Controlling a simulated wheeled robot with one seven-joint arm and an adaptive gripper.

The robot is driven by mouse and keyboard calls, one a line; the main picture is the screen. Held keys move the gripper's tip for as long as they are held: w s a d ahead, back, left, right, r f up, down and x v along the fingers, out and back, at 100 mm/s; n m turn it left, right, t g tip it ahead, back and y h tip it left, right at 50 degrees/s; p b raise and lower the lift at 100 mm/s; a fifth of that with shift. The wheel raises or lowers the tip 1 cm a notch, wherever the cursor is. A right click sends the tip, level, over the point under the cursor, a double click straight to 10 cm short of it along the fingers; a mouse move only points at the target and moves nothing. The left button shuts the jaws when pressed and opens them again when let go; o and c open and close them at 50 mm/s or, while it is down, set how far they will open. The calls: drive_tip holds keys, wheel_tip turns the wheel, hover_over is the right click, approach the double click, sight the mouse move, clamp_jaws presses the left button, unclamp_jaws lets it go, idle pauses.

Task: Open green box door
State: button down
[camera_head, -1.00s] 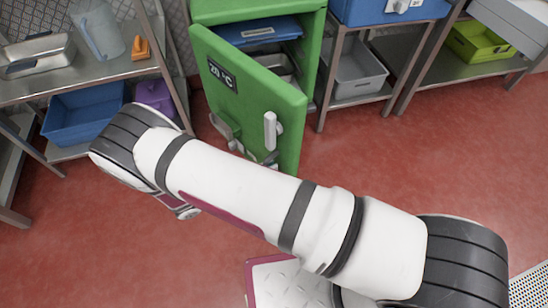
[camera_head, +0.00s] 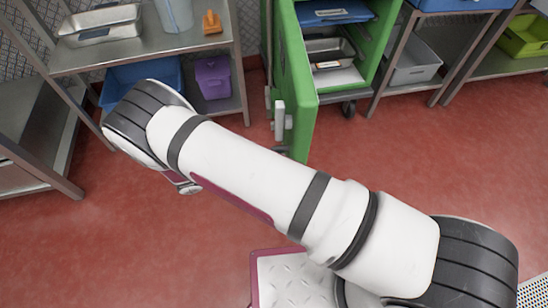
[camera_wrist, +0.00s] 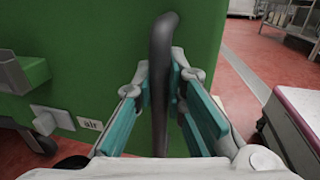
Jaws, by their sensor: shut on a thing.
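The green box (camera_head: 385,45) stands at the back with its door (camera_head: 295,80) wide open towards me, seen nearly edge-on. A light latch (camera_head: 279,120) shows on the door's edge. In the wrist view a green surface (camera_wrist: 90,60) fills the left and middle. My gripper (camera_wrist: 160,85) has its teal fingers closed on both sides of a dark upright handle (camera_wrist: 162,45). In the head view my arm hides the gripper and this handle.
A metal shelf (camera_head: 140,50) at the left holds a steel pan, a jug and an orange item, with blue and purple (camera_head: 213,78) tubs below. A grey bin (camera_head: 415,62) stands under the table at the right. Red floor (camera_head: 430,160) is clear in front of the box.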

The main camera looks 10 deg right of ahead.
drive_tip(key=shift+s+a+f, duration=0.1)
drive_tip(key=shift+s+a, duration=0.05)
drive_tip(key=shift+a, duration=0.05)
drive_tip(key=c, duration=1.6)
unclamp_jaws()
drive_tip(key=s+a, duration=0.2)
drive_tip(key=a, duration=0.9)
drive_tip(key=shift+a, duration=0.4)
drive_tip(key=shift+s, duration=0.1)
